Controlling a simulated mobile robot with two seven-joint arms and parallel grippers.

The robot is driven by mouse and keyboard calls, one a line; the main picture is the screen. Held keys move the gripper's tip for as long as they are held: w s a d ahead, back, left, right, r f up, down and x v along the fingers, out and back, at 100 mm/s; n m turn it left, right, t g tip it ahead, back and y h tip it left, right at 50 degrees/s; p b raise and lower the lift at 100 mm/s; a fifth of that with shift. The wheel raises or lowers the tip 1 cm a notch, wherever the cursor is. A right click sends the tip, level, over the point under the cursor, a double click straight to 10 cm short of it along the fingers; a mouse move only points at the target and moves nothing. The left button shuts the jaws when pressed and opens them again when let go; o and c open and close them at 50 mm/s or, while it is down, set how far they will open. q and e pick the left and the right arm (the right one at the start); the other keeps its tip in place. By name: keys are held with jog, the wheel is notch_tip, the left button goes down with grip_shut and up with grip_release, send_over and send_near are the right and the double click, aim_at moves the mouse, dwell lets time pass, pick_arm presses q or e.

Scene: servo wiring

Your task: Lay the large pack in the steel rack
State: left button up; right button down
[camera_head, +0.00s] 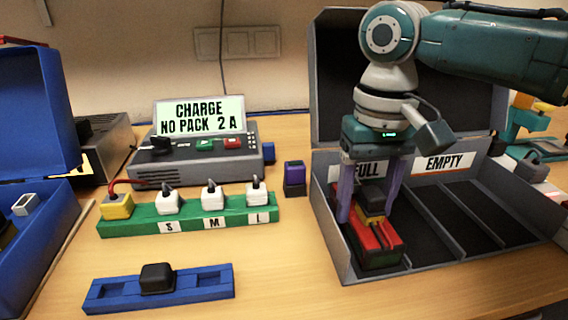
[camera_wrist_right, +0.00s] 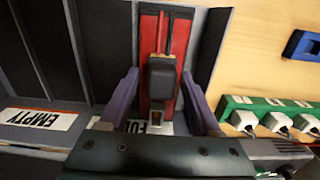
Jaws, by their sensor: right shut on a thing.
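In the right wrist view the pack (camera_wrist_right: 151,35) runs lengthwise between the fingers (camera_wrist_right: 160,105). Whether its underside touches the compartment floor I cannot tell. My left gripper is not in view.
The rack's lid (camera_head: 330,70) stands open behind; compartments by the EMPTY label (camera_head: 444,163) look empty. Left of the rack are a green strip (camera_head: 190,222) with plugs, a charger (camera_head: 200,172), a purple block (camera_head: 294,178), a blue tray (camera_head: 210,285) and an open blue case (camera_head: 50,250).

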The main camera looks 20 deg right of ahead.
jog(key=shift+c, duration=0.4)
grip_release()
jog(key=shift+f, duration=0.1)
notch_tip(320, 180, up, 12)
jog(key=shift+r+p, duration=0.2)
jog(key=shift+p, duration=0.75)
